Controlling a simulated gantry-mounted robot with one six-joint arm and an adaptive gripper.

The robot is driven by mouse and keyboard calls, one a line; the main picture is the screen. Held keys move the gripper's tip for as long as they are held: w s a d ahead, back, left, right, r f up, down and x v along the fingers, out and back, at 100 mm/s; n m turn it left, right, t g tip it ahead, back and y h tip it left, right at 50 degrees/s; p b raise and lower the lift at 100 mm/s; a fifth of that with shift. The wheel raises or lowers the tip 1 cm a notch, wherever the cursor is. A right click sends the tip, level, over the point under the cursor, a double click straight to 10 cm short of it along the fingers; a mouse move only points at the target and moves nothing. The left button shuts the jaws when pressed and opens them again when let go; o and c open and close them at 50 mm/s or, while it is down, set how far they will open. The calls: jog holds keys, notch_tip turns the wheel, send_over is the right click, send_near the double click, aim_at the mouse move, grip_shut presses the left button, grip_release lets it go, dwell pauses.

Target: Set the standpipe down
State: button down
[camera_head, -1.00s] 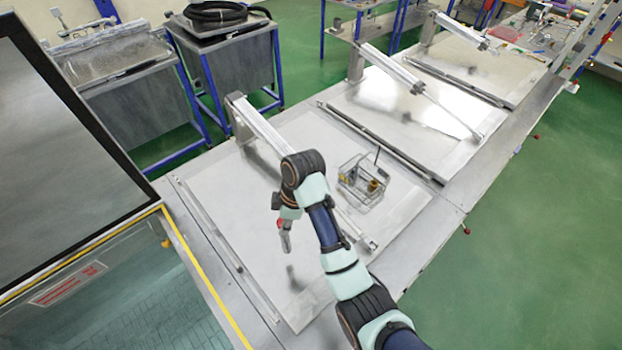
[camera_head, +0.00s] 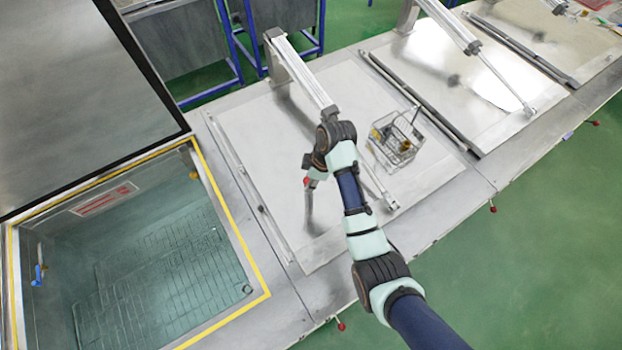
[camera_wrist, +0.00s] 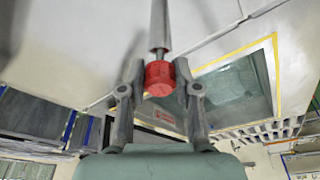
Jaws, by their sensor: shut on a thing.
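My gripper (camera_head: 310,181) is shut on the standpipe (camera_head: 309,205), a slim grey pipe with a red end piece. The wrist view shows the red end (camera_wrist: 160,78) between my two fingers (camera_wrist: 159,90), with the grey pipe (camera_wrist: 159,25) running away from them. In the head view the standpipe hangs nearly upright over the front part of the nearest flat grey lid (camera_head: 250,128). A dark shadow lies close to its lower end. I cannot tell whether that end touches the lid.
A wire basket (camera_head: 396,140) with small yellowish items sits on the lid to the right. A pneumatic cylinder (camera_head: 305,72) slants across the lid behind my arm. An open tank of water (camera_head: 160,270) with a yellow-edged rim lies at the left. The lid's left part is clear.

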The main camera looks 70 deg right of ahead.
jog(key=c, duration=0.8)
grip_release()
jog(key=shift+f, duration=0.1)
jog(key=p+v, duration=0.1)
jog(key=v, duration=0.6)
jog(key=shift+r+p, duration=0.3)
jog(key=shift+r, duration=0.1)
